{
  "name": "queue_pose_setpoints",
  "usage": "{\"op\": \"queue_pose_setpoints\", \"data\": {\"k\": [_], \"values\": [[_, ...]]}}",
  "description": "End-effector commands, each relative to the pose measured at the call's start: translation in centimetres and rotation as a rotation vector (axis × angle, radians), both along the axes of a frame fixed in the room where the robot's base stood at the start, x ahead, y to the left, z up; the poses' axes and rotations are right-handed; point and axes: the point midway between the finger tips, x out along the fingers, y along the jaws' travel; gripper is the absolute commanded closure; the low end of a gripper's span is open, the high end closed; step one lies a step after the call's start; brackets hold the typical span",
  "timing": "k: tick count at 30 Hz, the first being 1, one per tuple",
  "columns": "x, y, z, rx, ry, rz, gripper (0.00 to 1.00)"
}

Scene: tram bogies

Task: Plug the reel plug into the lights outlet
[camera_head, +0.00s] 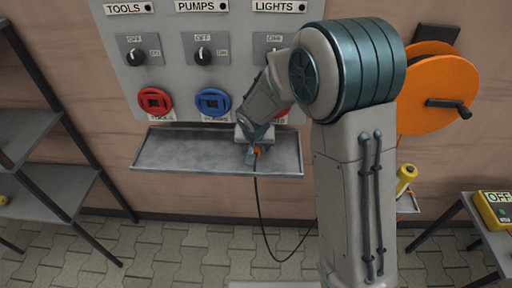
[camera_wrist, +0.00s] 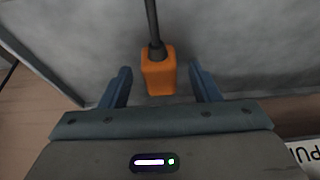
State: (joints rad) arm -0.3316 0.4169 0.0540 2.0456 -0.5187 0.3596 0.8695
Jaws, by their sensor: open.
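The orange reel plug (camera_wrist: 158,76) lies on the grey metal tray (camera_head: 180,155) below the outlets, with its black cable running away from it. In the head view the plug (camera_head: 257,151) shows as a small orange spot at my gripper's tip. My gripper (camera_wrist: 162,88) is open, with one blue finger on each side of the plug and a gap at both sides. The lights outlet (camera_head: 283,113) is mostly hidden behind my arm; only a red edge shows. The LIGHTS label (camera_head: 279,6) is visible above it.
A red tools outlet (camera_head: 155,101) and a blue pumps outlet (camera_head: 212,101) sit left of it, with switches above. The orange cable reel (camera_head: 437,90) hangs on the right wall. Shelves (camera_head: 40,150) stand at left. The black cable (camera_head: 262,215) hangs below the tray.

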Motion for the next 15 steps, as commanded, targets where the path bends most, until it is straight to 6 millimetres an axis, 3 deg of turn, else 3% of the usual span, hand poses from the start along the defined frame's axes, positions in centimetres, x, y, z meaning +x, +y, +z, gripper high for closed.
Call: {"op": "queue_pose_setpoints", "data": {"k": [3,8,9,15], "values": [[-0.01,0.00,0.01,0.000,0.000,0.000,0.44],[-0.02,0.00,0.01,0.000,0.000,0.000,0.85],[-0.03,0.00,0.01,0.000,0.000,0.000,0.90],[-0.01,0.01,0.03,0.000,0.000,0.000,0.90]]}}
